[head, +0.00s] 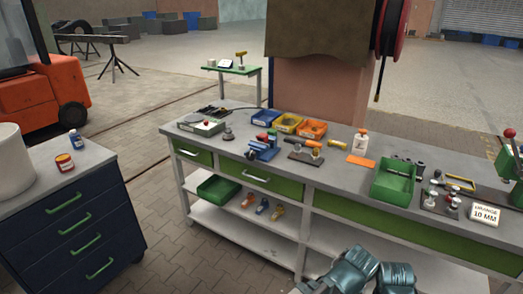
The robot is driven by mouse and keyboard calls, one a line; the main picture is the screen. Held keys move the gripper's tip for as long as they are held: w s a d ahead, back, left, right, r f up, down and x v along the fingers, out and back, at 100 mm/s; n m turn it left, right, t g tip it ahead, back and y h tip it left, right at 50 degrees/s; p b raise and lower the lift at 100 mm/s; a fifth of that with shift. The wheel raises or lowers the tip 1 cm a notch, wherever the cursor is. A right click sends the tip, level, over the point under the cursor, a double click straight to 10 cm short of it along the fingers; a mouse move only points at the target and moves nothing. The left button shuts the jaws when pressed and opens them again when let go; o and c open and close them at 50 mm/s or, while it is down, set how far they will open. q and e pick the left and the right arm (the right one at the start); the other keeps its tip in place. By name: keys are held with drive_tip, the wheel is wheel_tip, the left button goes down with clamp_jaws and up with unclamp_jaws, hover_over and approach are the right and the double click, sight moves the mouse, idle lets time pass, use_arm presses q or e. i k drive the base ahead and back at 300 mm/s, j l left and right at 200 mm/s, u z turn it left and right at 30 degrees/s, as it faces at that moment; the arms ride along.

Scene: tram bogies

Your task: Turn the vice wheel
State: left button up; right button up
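A small blue vice-like tool (262,151) with red parts stands on the workbench, left of its middle. I cannot make out a wheel on it at this size. A green machine with a red knob (509,133) is cut off at the right edge. My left gripper (352,268) and my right gripper (396,277) are teal shapes close together at the bottom, in front of the bench and well apart from the blue tool. Their fingers are not clear, so I cannot tell if they are open or shut.
The grey workbench (345,187) carries blue, yellow and orange bins (289,123), a white bottle (360,143), a green tray (393,181) and a 10 MM sign (485,214). A dark blue drawer cabinet (70,215) stands left. Paved floor (165,225) lies free between them.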

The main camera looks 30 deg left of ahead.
sight(251, 155)
drive_tip(key=j+z, duration=0.1)
drive_tip(key=j, duration=0.45)
drive_tip(key=k+j, duration=0.1)
drive_tip(key=j, duration=0.45)
drive_tip(key=j+z, duration=0.15)
drive_tip(key=j, duration=0.4)
drive_tip(key=k+j, duration=0.15)
drive_tip(key=j, duration=0.4)
drive_tip(key=j+z, duration=0.15)
drive_tip(key=j, duration=0.4)
drive_tip(key=k+j, duration=0.2)
drive_tip(key=j, duration=0.35)
drive_tip(key=k+j+z, duration=0.15)
drive_tip(key=j, duration=0.4)
drive_tip(key=k+j+z, duration=0.1)
drive_tip(key=j, duration=0.4)
